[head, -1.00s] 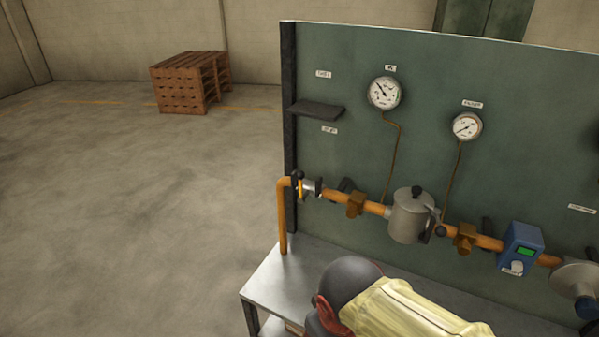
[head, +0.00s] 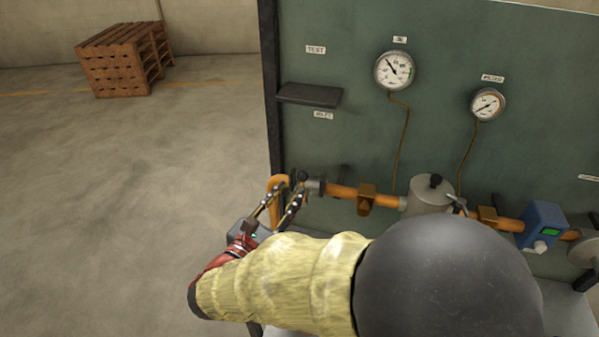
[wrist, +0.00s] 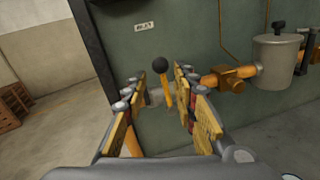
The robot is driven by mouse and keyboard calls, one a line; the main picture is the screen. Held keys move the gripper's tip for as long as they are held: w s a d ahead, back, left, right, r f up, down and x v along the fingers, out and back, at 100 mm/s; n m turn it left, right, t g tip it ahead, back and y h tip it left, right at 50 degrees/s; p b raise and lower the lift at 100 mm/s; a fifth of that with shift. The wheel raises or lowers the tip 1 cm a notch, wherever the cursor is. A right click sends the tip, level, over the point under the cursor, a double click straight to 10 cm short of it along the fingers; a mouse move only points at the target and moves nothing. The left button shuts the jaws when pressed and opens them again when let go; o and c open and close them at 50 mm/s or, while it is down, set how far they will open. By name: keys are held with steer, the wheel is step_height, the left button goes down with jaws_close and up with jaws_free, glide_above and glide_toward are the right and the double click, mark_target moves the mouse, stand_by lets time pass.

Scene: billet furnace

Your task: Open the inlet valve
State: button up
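The inlet valve (head: 316,187) sits at the left end of the orange pipe, below a small label that seems to read INLET (head: 323,115). In the wrist view its yellow lever (wrist: 167,94) with a black ball knob (wrist: 160,64) stands nearly upright. My gripper (head: 287,196) is at the valve. In the wrist view my gripper (wrist: 158,84) is open, with one finger on each side of the lever and visible gaps to both. Whether a finger touches the valve body is hidden.
The orange pipe (head: 342,191) runs right to a grey pot (head: 430,196) and a blue meter box (head: 543,224). Two gauges (head: 395,70) and a dark shelf (head: 310,95) are on the green panel. Wooden pallets (head: 120,65) stand far left; the floor between is clear.

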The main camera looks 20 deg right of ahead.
mark_target(299, 180)
steer(key=shift+b+x, duration=0.5)
steer(key=shift+x, duration=3.4)
steer(key=shift+f, duration=0.1)
steer(key=c, duration=0.3)
steer(key=c, duration=0.4)
jaws_close()
